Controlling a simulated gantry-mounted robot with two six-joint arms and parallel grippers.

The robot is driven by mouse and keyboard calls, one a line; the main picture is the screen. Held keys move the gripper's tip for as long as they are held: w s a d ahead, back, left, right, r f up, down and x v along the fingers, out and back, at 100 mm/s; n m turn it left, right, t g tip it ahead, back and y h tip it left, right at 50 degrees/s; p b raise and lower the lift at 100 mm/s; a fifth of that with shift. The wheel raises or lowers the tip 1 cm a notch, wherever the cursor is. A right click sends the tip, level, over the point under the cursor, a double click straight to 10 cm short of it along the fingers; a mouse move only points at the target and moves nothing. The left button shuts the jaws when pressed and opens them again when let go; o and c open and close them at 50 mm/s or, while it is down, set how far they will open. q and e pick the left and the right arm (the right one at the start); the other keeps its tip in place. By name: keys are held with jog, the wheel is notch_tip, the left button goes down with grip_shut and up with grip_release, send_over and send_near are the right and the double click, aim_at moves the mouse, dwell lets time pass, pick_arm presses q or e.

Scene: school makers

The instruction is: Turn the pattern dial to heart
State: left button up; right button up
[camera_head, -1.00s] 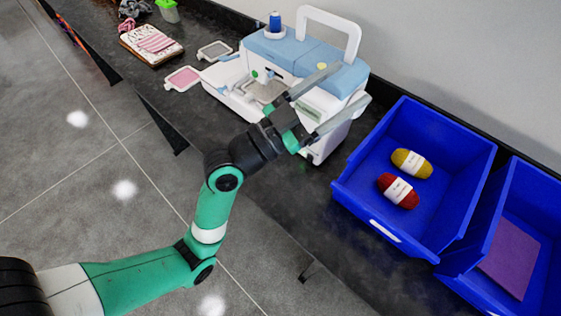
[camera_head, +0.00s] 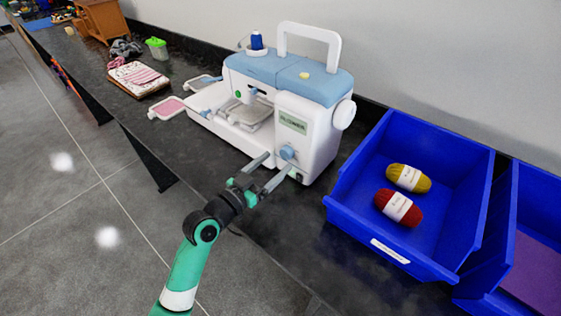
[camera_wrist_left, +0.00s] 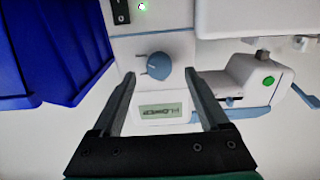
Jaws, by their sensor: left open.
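The white and light-blue sewing machine (camera_head: 262,75) stands upright on the dark counter. Its blue pattern dial (camera_head: 287,152) is low on the front, under a small greenish display (camera_head: 293,123). In the left wrist view the dial (camera_wrist_left: 158,66) shows whole, and the display (camera_wrist_left: 160,112), seen upside down, reads FLOWER. My left gripper (camera_head: 280,162) is open and empty, in front of the dial. In the left wrist view the dial lies between the fingertips (camera_wrist_left: 160,76), near their ends, with gaps on both sides. My right gripper is not in view.
A blue bin (camera_head: 362,215) with a yellow and a red yarn ball stands right of the machine, beside a second blue bin (camera_head: 507,215). Embroidery hoops (camera_head: 167,108) lie left of the machine. The counter front (camera_head: 265,235) is clear.

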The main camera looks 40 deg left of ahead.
aim_at(284, 155)
pick_arm(q)
jog(key=w, duration=0.2)
jog(key=shift+w+f+b, duration=0.1)
jog(key=shift+w+b, duration=0.2)
jog(key=shift+w, duration=0.35)
grip_shut()
